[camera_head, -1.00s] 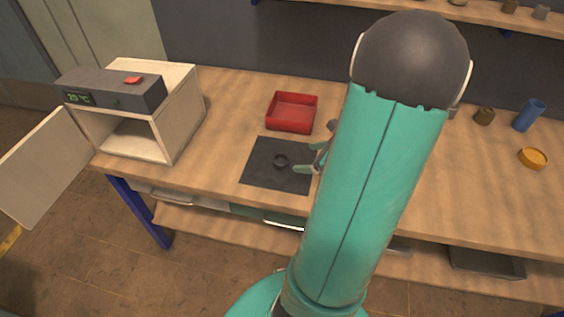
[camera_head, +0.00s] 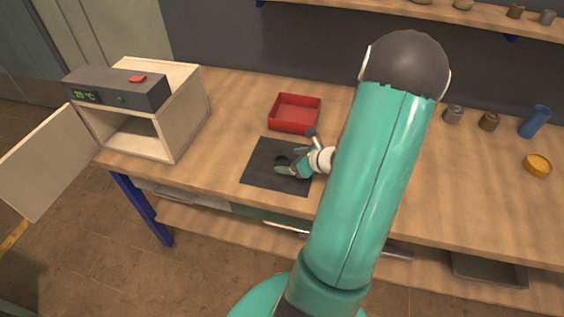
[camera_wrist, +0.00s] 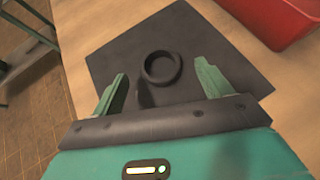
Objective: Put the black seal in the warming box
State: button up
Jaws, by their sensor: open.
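The black seal is a small dark ring that lies flat on a dark mat (camera_head: 262,178). In the wrist view the seal (camera_wrist: 161,67) shows whole on the mat (camera_wrist: 112,62), just beyond and between my fingertips. My gripper (camera_head: 287,163) is open and empty, over the mat close to the seal, and partly hides it in the head view. Its two green fingers also show in the wrist view (camera_wrist: 160,75), apart on either side. The warming box (camera_head: 185,113) is a pale box at the left end of the bench. Its door (camera_head: 45,165) stands open and its inside (camera_head: 137,137) looks empty.
A red tray (camera_head: 294,114) stands behind the mat. The bench between the mat and the warming box is clear.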

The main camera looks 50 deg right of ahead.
aim_at(276, 160)
jog(key=shift+x, duration=1.6)
jog(key=c, duration=1.1)
jog(key=shift+r, duration=0.15)
jog(key=shift+c, duration=0.2)
